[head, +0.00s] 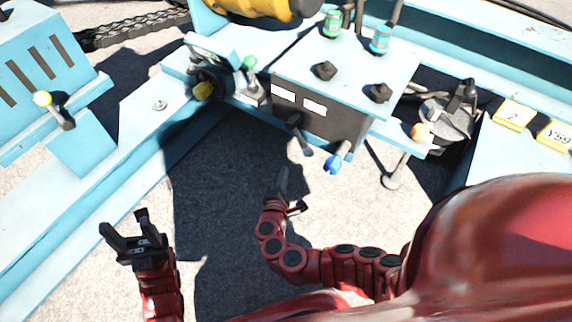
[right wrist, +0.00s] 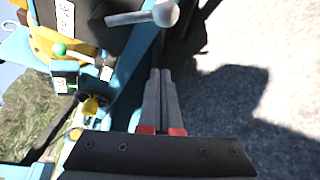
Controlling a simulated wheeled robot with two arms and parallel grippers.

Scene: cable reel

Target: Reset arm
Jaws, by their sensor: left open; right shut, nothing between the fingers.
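My left gripper (head: 122,224) is at the lower left of the head view, above the ground, with its two dark fingers spread and nothing between them. My right gripper (head: 283,180) is near the middle of the head view, in front of and below the control box (head: 345,75). In the right wrist view its fingers (right wrist: 161,75) lie side by side, shut and empty. A lever with a round pale knob (right wrist: 166,13) is beyond the fingertips in that view, apart from them.
The box's front carries a blue-tipped lever (head: 334,163) and a dark lever (head: 302,143), close to my right gripper. A light-blue frame (head: 140,140) runs along the left. A yellow-green valve area (head: 204,88) sits left of the box. Open ground (head: 215,190) lies between my arms.

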